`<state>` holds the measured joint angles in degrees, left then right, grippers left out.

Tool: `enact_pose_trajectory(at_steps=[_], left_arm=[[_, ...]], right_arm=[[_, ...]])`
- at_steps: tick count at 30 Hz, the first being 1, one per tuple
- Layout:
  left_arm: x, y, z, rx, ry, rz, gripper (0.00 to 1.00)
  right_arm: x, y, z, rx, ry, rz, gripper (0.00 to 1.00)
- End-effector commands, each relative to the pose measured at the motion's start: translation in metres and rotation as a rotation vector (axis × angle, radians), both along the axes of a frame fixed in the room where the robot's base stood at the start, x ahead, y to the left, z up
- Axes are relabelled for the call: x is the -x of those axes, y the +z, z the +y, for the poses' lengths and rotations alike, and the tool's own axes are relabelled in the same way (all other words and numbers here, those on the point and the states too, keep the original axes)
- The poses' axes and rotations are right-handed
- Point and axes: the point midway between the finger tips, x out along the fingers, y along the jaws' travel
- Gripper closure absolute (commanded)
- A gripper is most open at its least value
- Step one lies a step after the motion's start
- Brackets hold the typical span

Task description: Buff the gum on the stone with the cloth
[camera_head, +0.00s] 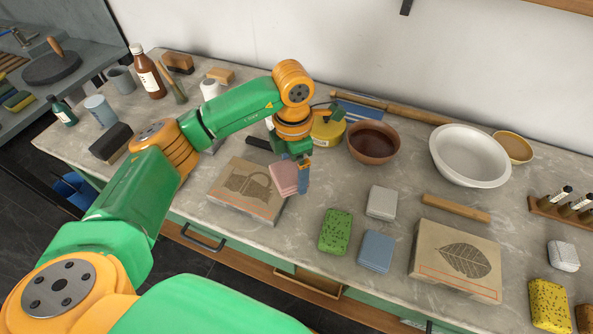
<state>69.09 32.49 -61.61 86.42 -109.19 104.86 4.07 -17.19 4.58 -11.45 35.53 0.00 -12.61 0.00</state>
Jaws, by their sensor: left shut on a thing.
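My left gripper (301,176) is shut on a folded pink cloth (284,178). A second beige stone (427,279) with a leaf drawing and an orange line lies at the right. My right gripper is not in view.
A brown bowl (374,142), a white basin (469,155) and a yellow tin (328,130) stand behind. A brown bottle (146,72) stands at the far left.

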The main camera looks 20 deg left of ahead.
Motion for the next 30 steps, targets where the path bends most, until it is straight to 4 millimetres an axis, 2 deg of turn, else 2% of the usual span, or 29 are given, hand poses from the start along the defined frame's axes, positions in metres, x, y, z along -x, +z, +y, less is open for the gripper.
enact_pose_trajectory(at_steps=[3,10,30], left_arm=[[0.0,0.014,0.002,0.0,0.001,0.0,0.52],[-0.001,0.028,0.005,0.001,0.001,-0.001,0.52],[-0.001,0.029,0.005,0.0,0.001,0.0,0.52]], right_arm=[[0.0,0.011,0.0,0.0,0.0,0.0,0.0],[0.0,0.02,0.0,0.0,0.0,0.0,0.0],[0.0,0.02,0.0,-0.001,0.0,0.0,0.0]])
